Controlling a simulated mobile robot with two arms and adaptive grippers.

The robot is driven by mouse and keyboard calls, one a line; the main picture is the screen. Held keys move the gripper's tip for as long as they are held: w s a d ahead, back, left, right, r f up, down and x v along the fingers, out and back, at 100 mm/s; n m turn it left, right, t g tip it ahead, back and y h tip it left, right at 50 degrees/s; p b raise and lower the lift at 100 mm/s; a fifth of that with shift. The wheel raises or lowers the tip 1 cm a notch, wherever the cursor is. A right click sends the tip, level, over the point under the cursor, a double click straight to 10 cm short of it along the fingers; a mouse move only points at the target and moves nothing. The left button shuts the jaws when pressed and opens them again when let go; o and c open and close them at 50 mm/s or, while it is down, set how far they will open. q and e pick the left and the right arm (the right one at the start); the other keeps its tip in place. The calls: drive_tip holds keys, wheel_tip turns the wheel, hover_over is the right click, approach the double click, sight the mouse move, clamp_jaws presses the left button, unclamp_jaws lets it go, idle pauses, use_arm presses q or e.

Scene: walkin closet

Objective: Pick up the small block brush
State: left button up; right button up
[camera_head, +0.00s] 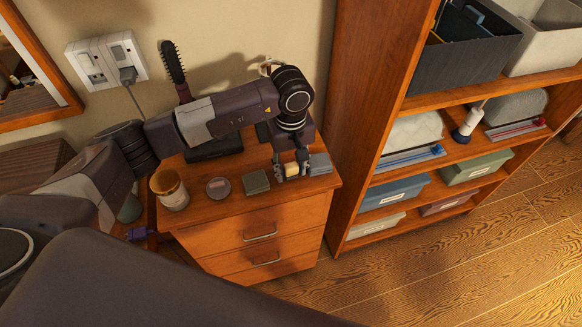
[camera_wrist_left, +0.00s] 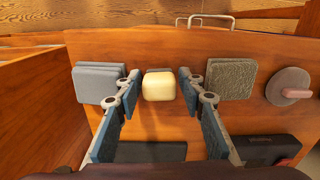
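A small cream-yellow block (camera_head: 292,171), seemingly the block brush, lies on the wooden dresser top near its front edge; no bristles can be made out. In the left wrist view the same block (camera_wrist_left: 159,85) sits between the two fingertips. My left gripper (camera_head: 291,165) points down over the dresser with one finger on each side of the block. In the wrist view the left gripper (camera_wrist_left: 159,92) is open, with a narrow gap between each finger and the block. My right gripper is not in view.
A grey stacked block (camera_head: 320,164) and a grey-green textured block (camera_head: 256,182) flank the fingers closely. A wooden shelf unit (camera_head: 372,75) rises right of the dresser (camera_head: 285,217).

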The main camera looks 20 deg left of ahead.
sight(291, 165)
use_arm(q)
drive_tip(key=c, duration=0.8)
drive_tip(key=shift+c, duration=0.2)
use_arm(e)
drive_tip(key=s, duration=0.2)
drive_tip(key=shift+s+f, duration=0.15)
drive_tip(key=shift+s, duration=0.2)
use_arm(q)
drive_tip(key=shift+r, duration=0.1)
drive_tip(key=shift+w+r+b, duration=0.1)
drive_tip(key=shift+r+b, duration=0.25)
drive_tip(key=shift+r, duration=0.3)
wheel_tip(291, 165, up, 18)
drive_tip(key=b, duration=0.4)
drive_tip(key=shift+r, duration=0.25)
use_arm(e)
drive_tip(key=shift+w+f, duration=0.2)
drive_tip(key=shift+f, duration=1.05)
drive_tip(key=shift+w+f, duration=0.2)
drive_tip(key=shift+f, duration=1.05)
